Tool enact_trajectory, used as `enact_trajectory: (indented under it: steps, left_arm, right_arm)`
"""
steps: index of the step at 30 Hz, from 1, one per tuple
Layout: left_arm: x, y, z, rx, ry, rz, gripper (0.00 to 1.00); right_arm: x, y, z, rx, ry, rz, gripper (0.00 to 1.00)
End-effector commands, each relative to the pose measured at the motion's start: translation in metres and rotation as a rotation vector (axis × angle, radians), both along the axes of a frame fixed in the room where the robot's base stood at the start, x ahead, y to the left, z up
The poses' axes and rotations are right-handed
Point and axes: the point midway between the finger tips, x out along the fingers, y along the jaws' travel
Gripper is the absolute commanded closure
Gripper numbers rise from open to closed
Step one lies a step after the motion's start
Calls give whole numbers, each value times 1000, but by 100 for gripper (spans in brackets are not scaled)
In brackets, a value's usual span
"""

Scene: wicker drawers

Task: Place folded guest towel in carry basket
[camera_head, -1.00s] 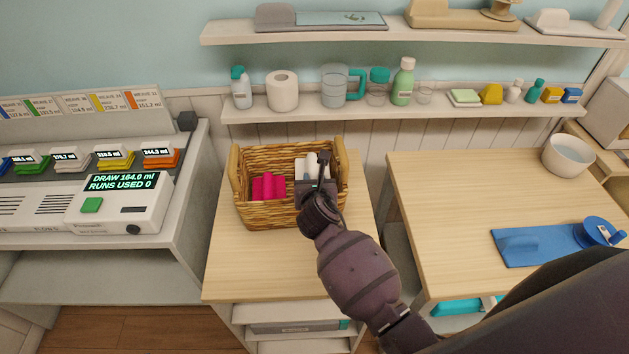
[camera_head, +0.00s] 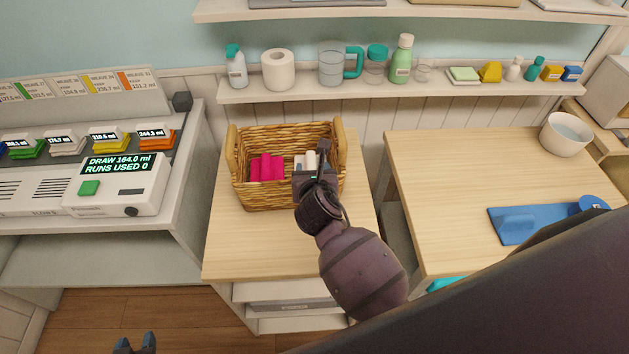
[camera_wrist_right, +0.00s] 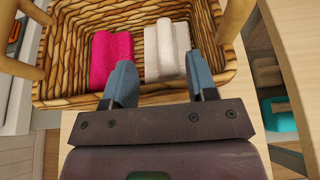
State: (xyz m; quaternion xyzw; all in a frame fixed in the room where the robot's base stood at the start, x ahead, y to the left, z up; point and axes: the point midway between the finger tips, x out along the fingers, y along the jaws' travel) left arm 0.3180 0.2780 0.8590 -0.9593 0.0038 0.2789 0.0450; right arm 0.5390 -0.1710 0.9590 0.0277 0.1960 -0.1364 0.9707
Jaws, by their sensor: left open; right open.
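The wicker carry basket (camera_head: 250,197) stands on the wooden top, also in the right wrist view (camera_wrist_right: 75,85). A bright pink folded towel (camera_head: 265,167) lies in its left half, also in the right wrist view (camera_wrist_right: 112,55). A cream-white folded towel (camera_head: 307,161) lies beside it in the right half, also in the right wrist view (camera_wrist_right: 167,48). My right gripper (camera_head: 319,160) is open over the basket's front right; its fingers (camera_wrist_right: 160,78) are apart, with the white towel beyond them. I cannot tell if they touch it. My left gripper (camera_head: 135,346) is open and empty at the bottom edge.
A dispenser machine (camera_head: 120,185) stands on the left counter. The right table holds a white bowl (camera_head: 566,135) and a blue board (camera_head: 515,226). A shelf (camera_head: 300,97) with bottles and a paper roll (camera_head: 278,70) runs behind. The wooden top before the basket is clear.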

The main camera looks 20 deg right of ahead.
Motion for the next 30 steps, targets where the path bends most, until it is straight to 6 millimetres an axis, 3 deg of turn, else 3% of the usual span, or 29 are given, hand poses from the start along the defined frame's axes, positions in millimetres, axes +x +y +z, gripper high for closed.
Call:
enact_trajectory:
  steps: [9, 22, 26, 30]
  left_arm:
    - [-4, 1, -3, 0, 13, 1, 57]
    - [-3, 0, -1, 0, 8, 1, 57]
    - [-2, 0, 0, 0, 6, 1, 57]
    - [-2, 0, 0, 0, 6, 1, 57]
  right_arm:
    - [-47, 13, 22, -1, -4, 0, 48]
    - [-61, 16, 27, 26, -9, -7, 48]
    - [-68, 9, 13, 172, -19, -51, 48]
    - [-84, -3, -10, 468, -44, -151, 48]
